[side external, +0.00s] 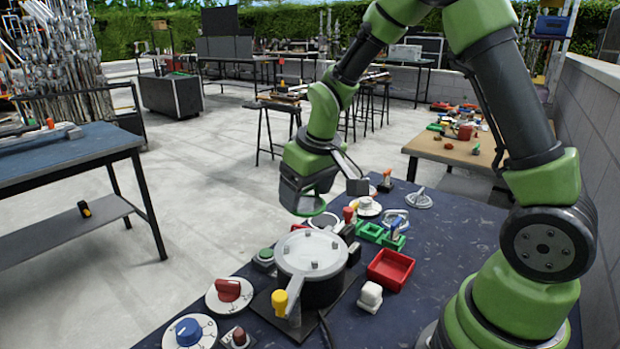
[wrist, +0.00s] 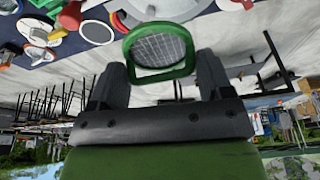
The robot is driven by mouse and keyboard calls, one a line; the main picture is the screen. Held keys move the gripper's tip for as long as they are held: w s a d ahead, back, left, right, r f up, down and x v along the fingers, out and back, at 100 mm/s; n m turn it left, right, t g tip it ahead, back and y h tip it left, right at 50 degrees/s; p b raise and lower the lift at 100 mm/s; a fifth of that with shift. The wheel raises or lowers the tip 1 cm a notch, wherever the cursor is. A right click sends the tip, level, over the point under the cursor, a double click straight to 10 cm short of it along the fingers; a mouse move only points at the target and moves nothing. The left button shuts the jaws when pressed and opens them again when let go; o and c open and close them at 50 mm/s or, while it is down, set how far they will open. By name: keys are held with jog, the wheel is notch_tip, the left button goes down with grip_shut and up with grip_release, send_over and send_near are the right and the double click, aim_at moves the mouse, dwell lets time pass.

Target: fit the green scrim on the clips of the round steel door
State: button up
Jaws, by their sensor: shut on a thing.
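The green scrim (side external: 309,213), a green ring with grey mesh, is held in my gripper (side external: 300,199) above the far left side of the round steel door. In the wrist view the scrim (wrist: 160,48) sits between the two dark fingers of my gripper (wrist: 161,72), its mesh facing the camera. The round steel door (side external: 312,253) lies flat on a dark drum, with several small clips standing up around its rim. The scrim is clear of the door and its clips. Part of the scrim is hidden by the fingers in the side view.
A yellow-knobbed handle (side external: 280,300) stands at the door's front. A red tray (side external: 391,268), a white block (side external: 370,297) and green trays (side external: 380,236) lie to the right. Red (side external: 228,290) and blue (side external: 188,332) dials lie front left. Small items crowd the bench behind the door.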

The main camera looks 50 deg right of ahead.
aim_at(307, 212)
jog(key=s+a, duration=0.2)
jog(key=shift+s+a+r, duration=0.1)
jog(key=shift+s, duration=0.2)
jog(key=shift+f, duration=2.4)
jog(key=shift+f, duration=1.05)
dwell(0.6)
jog(key=o, duration=1)
jog(key=shift+c, duration=0.2)
jog(key=shift+r, duration=3.75)
